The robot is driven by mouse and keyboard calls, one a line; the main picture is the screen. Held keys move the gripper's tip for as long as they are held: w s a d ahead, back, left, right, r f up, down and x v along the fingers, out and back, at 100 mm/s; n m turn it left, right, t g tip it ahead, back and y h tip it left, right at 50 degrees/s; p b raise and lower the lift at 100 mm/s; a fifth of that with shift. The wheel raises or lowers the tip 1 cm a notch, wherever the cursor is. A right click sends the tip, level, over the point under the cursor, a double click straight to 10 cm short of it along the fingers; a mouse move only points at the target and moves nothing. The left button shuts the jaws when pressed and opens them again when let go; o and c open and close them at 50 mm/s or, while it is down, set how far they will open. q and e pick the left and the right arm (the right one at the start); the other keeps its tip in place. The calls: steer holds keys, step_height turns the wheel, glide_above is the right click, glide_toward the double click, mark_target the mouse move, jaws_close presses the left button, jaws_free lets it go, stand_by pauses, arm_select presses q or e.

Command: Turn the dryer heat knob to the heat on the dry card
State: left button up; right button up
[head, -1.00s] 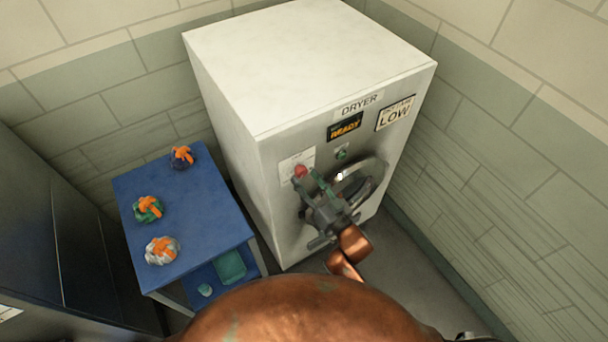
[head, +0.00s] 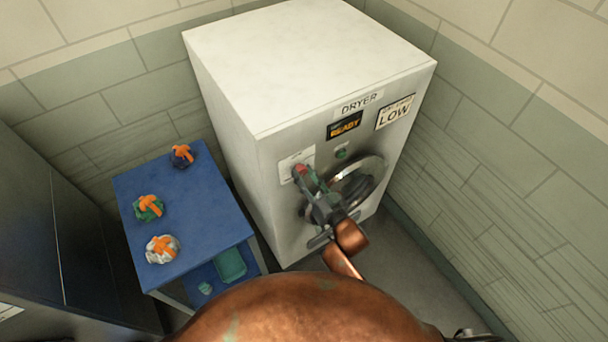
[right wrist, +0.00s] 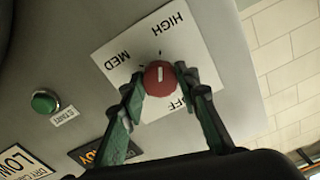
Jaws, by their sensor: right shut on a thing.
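The red heat knob (head: 301,169) is on a white dial plate (head: 291,161) on the dryer's front (head: 276,210). My right gripper (head: 307,178) is shut on it. In the right wrist view, the fingers are on both sides of the knob (right wrist: 160,78). Its white mark points up in that picture. The dial plate (right wrist: 128,50) shows MED, HIGH and a partly covered OFF; any other marking is hidden by the fingers. The dry card (head: 395,113) at the dryer's upper right reads LOW. My left gripper is not in view.
A green start button (right wrist: 45,101), a lit READY display (head: 345,125) and a round door (head: 358,182) are on the dryer's front. A blue table (head: 205,217) at left holds several small bundles with orange straps. Walls stand behind and at right.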

steer(key=shift+c, duration=0.8)
